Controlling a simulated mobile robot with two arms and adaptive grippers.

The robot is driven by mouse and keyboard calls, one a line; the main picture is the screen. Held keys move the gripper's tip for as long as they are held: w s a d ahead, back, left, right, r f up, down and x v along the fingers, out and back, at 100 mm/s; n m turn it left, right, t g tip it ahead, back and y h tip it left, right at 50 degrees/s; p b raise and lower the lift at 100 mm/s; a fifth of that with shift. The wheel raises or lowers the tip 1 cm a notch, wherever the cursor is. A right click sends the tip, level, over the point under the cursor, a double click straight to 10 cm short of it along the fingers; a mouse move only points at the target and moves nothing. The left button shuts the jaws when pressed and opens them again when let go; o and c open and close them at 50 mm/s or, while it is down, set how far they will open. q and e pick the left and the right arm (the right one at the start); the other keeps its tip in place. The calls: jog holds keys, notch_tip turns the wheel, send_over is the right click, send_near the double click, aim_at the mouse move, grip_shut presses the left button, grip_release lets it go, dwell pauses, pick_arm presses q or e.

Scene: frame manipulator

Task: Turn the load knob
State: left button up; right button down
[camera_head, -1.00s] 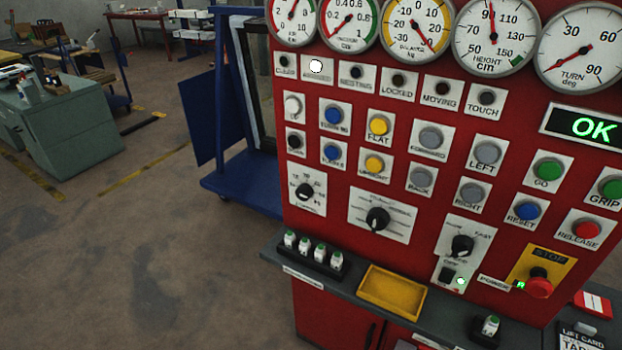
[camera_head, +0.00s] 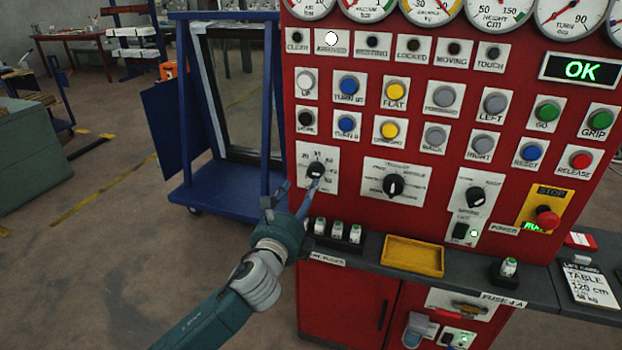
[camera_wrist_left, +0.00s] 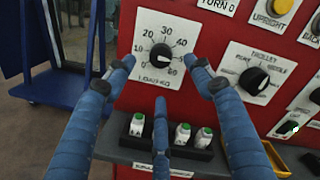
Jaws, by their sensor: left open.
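The load knob (camera_head: 316,170) is a black dial on a white plate with a number scale, low on the left of the red panel. It also shows in the left wrist view (camera_wrist_left: 160,55), above the printed word LOAD KG. I cannot make out its exact setting. My left gripper (camera_head: 291,194) is in front of the panel, just below and left of the knob in the head view. In the left wrist view its blue fingers (camera_wrist_left: 161,70) are spread, with the knob between the two upper tips. Nothing is held, and I see no clear contact. My right gripper is out of view.
A trolley knob (camera_head: 393,185) is to the right. Below, a dark shelf carries a fuse holder (camera_head: 337,243) with several green-topped fuses and a yellow tray (camera_head: 412,257). A blue frame cart (camera_head: 225,195) stands left of the panel. Open floor lies at left.

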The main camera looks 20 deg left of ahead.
aim_at(313, 172)
pick_arm(q)
jog(key=w, duration=1)
jog(key=shift+w+a+f, duration=0.1)
jog(key=shift+w+a, duration=0.05)
jog(key=c, duration=1.1)
